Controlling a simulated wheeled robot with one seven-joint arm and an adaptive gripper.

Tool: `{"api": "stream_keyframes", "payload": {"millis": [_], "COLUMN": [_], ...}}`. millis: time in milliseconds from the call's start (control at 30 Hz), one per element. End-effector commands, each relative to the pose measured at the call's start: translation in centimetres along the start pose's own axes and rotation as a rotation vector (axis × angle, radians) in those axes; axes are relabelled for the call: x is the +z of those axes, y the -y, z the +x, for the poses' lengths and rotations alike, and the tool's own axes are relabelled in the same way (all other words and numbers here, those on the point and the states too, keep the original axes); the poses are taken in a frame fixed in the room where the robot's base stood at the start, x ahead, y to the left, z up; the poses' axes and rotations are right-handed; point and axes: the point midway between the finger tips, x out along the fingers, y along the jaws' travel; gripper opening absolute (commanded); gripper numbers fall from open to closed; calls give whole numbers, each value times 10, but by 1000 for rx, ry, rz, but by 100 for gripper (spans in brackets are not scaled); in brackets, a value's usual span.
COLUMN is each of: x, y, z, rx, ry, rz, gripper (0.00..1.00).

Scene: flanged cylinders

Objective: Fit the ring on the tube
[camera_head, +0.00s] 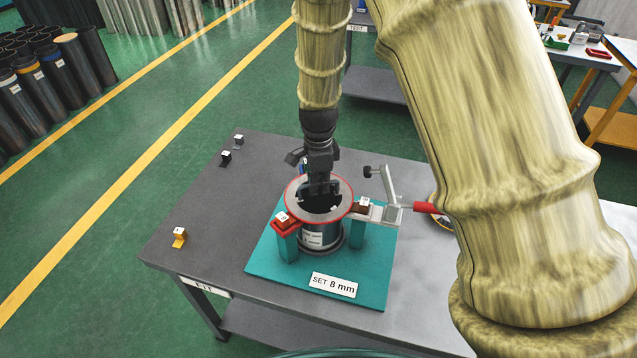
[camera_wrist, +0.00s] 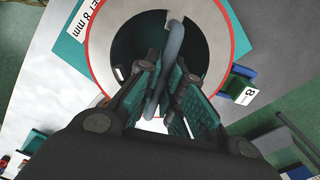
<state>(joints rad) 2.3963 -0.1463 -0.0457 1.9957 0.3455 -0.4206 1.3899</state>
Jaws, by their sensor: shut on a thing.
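The ring (camera_head: 343,207) is a flat grey flange with a red outer edge. It lies roughly level over the top of the tube (camera_head: 320,236), a dark upright cylinder with white labels on a teal base. I cannot tell whether the ring touches the tube or hovers just above it. My gripper (camera_head: 319,190) points down into the ring's opening. In the wrist view, its teal-padded fingers (camera_wrist: 170,85) are shut on a curved grey bar (camera_wrist: 174,45) that crosses the opening of the ring (camera_wrist: 222,45). The tube's inside is dark and partly hidden.
Teal posts (camera_head: 287,243) with small labelled blocks stand beside the tube. A toggle clamp (camera_head: 390,200) with a red handle sits close on the right. The teal plate carries a "SET 8 mm" sign (camera_head: 333,285). The grey table (camera_head: 200,225) is mostly clear at left.

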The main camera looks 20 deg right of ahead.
Motion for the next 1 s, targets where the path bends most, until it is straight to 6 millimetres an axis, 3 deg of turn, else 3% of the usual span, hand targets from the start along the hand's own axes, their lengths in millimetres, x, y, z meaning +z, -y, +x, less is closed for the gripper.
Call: {"api": "stream_keyframes", "payload": {"millis": [233,300,400,700,1000], "x": [0,0,0,0,0], "y": [0,1,0,0,0], "z": [2,2,2,2,-10], "rx": [-1,-1,-1,1,0], "ry": [0,0,0,0,0], "rz": [0,0,0,0,0], "gripper": [0,20,34,34,34]}}
